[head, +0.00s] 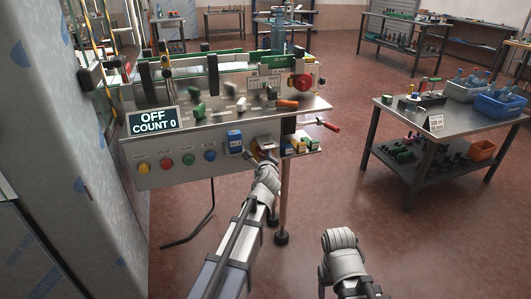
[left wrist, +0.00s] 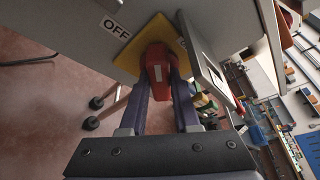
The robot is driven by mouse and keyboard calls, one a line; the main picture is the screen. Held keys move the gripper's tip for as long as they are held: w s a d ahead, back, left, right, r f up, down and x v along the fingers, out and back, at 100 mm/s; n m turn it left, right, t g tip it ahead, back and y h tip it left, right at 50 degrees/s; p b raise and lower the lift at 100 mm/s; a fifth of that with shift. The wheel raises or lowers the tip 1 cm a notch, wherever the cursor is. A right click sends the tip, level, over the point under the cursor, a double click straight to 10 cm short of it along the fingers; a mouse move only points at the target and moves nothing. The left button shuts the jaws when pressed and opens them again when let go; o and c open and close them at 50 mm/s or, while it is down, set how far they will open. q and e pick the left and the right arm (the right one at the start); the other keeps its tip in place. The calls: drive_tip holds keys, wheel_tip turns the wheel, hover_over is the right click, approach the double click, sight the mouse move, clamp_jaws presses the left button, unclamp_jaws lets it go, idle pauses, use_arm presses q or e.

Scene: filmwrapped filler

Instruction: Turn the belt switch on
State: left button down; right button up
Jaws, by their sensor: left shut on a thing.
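The belt switch shows in the left wrist view as a red handle (left wrist: 157,66) on a yellow plate (left wrist: 128,59). An OFF label (left wrist: 115,28) sits beside the plate. My left gripper (left wrist: 160,80) is shut on the red handle, with one finger on each side. In the head view my left gripper (head: 252,157) reaches the front panel's right part and mostly hides the switch. The display (head: 153,121) on the machine reads OFF and COUNT 0. My right arm's end (head: 342,243) is at the bottom; its fingers cannot be made out.
Several coloured buttons (head: 187,160) and a blue box (head: 234,141) are on the machine's front, left of my left gripper. A small shelf (head: 314,153) with boxes is just right of it. A table (head: 390,109) with bins stands at right. Floor between is clear.

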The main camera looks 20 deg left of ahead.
use_arm(q)
drive_tip(key=shift+w+d+m+g+y+p, duration=0.1)
drive_tip(key=shift+m+g+y+p, duration=0.7)
drive_tip(key=shift+m, duration=0.9)
drive_tip(key=shift+d+m+g+y+p, duration=0.1)
drive_tip(key=shift+m+g+y+p, duration=0.65)
drive_tip(key=shift+m, duration=0.95)
drive_tip(key=c, duration=0.6)
unclamp_jaws()
drive_tip(key=shift+r, duration=0.1)
drive_tip(key=shift+c, duration=0.2)
drive_tip(key=p+v, duration=0.2)
drive_tip(key=v, duration=0.5)
drive_tip(key=shift+s+d+p, duration=0.2)
drive_tip(key=shift+d+p, duration=0.1)
drive_tip(key=shift+p, duration=0.05)
drive_tip(key=shift+r, duration=0.1)
